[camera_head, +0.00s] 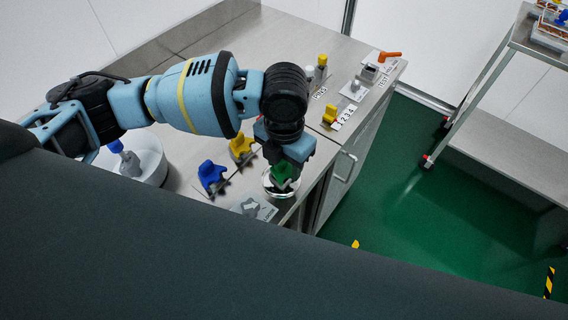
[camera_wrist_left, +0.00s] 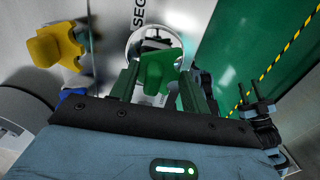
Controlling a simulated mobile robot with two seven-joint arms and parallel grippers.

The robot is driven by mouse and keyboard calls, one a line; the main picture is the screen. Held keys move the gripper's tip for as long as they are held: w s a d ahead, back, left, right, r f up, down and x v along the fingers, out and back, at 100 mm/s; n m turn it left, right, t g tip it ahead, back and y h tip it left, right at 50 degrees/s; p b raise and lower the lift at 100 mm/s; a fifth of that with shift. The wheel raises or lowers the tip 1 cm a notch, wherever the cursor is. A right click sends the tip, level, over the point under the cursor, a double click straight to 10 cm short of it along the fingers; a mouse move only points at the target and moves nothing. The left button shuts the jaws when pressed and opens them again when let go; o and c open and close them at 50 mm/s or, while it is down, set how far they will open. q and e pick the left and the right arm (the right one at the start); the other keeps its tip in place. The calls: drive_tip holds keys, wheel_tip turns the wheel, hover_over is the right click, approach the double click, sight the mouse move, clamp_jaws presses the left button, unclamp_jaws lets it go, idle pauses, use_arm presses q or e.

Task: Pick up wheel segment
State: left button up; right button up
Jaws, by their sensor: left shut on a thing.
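My left gripper (camera_head: 288,162) is over the front edge of the steel counter and points down. It is shut on a green wheel segment (camera_head: 282,172), a stepped block. In the left wrist view the green segment (camera_wrist_left: 160,72) sits between the two fingers of my left gripper (camera_wrist_left: 160,88). A shiny round metal part (camera_head: 281,186) shows right under the green segment; I cannot tell whether they touch. A yellow segment (camera_head: 241,148) and a blue segment (camera_head: 211,176) stand on the counter to the left.
A white round tub (camera_head: 151,163) holding a blue-topped item stands at the left. Grey flat parts (camera_head: 253,207) lie near the front. Small yellow and grey parts (camera_head: 329,115) stand on labelled spots farther back. A shelf cart (camera_head: 505,45) stands at the right, past open green floor.

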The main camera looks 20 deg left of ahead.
use_arm(q)
wheel_tip(320, 180, up, 2)
drive_tip(key=shift+r, duration=0.25)
drive_tip(key=s+d+r, duration=0.1)
drive_tip(key=s+d, duration=0.9)
drive_tip(key=s, duration=0.2)
drive_tip(key=shift+s+r, duration=0.25)
drive_tip(key=shift+s, duration=0.05)
use_arm(e)
drive_tip(key=shift+a, duration=0.2)
